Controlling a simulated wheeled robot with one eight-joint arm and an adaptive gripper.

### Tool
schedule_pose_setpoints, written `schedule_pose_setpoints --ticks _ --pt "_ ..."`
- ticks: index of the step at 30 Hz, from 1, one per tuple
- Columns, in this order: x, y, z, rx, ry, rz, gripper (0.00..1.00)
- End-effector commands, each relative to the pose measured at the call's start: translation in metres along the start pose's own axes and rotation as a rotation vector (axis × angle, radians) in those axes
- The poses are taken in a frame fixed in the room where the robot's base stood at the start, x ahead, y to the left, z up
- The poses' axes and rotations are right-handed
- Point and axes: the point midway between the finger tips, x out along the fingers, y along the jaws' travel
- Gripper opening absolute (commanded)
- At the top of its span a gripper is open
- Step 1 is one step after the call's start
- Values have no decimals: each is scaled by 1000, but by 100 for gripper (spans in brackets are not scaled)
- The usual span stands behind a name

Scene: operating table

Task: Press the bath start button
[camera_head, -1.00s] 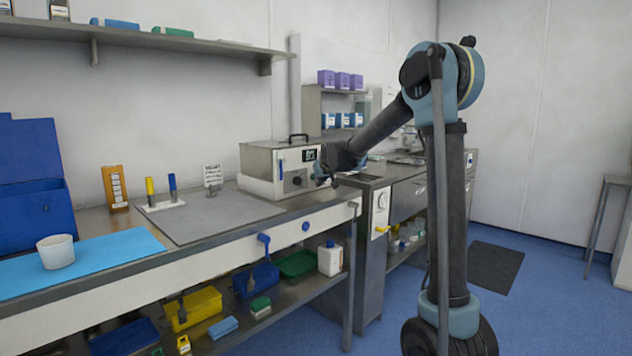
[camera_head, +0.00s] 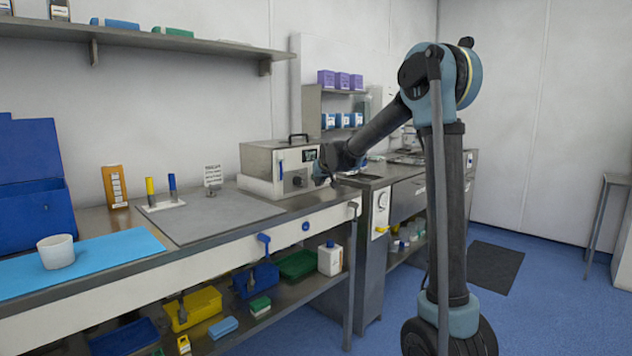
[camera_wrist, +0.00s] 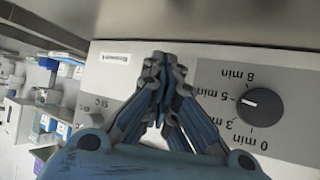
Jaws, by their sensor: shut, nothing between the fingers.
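The bath (camera_head: 262,158) is a metal box with a lid handle, standing on the bench. Its pale front has a small dark display (camera_head: 309,155) and a dark round knob (camera_head: 297,181). In the wrist view the front panel (camera_wrist: 215,60) fills much of the picture, with the dial knob (camera_wrist: 259,107) marked in minutes at the right. My gripper (camera_wrist: 160,65) is shut and empty, its fingertips in front of the panel, left of the dial. It also shows in the head view (camera_head: 325,176), close to the bath's front. I cannot make out a start button; the fingers cover part of the panel. Contact cannot be told.
A grey mat (camera_head: 215,215) lies on the bench left of the bath. A white cup (camera_head: 57,252) stands on a blue sheet (camera_head: 110,262). A shelf (camera_head: 180,43) runs along the wall above. A lower shelf holds trays and a white bottle (camera_head: 330,258).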

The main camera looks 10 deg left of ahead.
Motion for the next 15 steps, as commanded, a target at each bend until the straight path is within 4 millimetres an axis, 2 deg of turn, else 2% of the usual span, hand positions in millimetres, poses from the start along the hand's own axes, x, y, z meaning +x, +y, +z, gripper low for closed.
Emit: schedule_pose_setpoints --ticks 15 --pt "-10 8 8 0 0 0 0"
